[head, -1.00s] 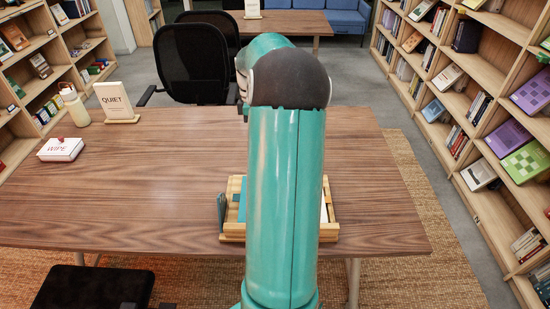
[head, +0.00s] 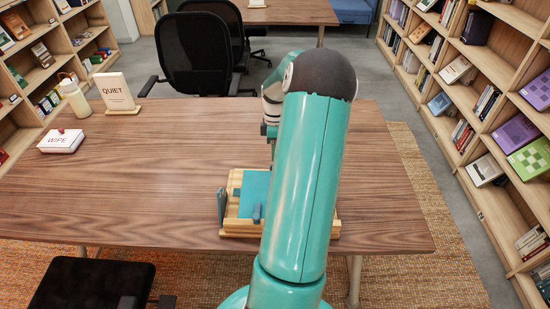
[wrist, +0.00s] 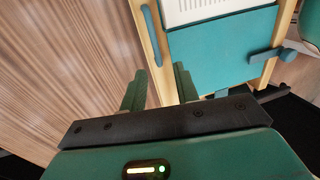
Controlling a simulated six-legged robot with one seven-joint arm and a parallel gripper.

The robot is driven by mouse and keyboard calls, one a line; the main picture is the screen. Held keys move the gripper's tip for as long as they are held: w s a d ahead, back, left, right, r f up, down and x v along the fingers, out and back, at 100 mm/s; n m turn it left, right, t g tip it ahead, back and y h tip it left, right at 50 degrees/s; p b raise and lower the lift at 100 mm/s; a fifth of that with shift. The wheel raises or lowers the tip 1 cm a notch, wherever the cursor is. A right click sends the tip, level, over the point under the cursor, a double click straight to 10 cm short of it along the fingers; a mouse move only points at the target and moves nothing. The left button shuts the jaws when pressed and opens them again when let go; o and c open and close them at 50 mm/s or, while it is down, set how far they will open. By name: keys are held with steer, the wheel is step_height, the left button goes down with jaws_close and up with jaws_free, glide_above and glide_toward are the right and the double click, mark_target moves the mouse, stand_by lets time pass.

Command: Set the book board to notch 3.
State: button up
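The book board is a teal panel (head: 255,187) in a pale wooden frame (head: 240,228) on the table, partly hidden by my arm. In the wrist view the teal panel (wrist: 215,55) fills the upper right, with a white lined sheet (wrist: 210,9) above it. A blue-grey lever (wrist: 268,60) sits at its right side and a blue bar (wrist: 151,35) along the left rail. The notches cannot be made out. My arm hides the fingers in the head view.
The wooden table (head: 130,200) is mostly clear on the left. A white WIPE box (head: 61,141), a pale bottle (head: 75,98) and a QUIET sign (head: 117,92) stand at the back left. Black chairs (head: 195,55) stand behind the table. Bookshelves line both sides.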

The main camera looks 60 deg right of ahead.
steer(key=shift+s+a+f, duration=0.1)
steer(key=shift+f, duration=0.8)
steer(key=shift+s+a+f, duration=0.1)
steer(key=shift+f, duration=0.8)
steer(key=shift+c, duration=0.4)
jaws_close()
steer(key=shift+a+r, duration=0.1)
steer(key=shift+r, duration=0.1)
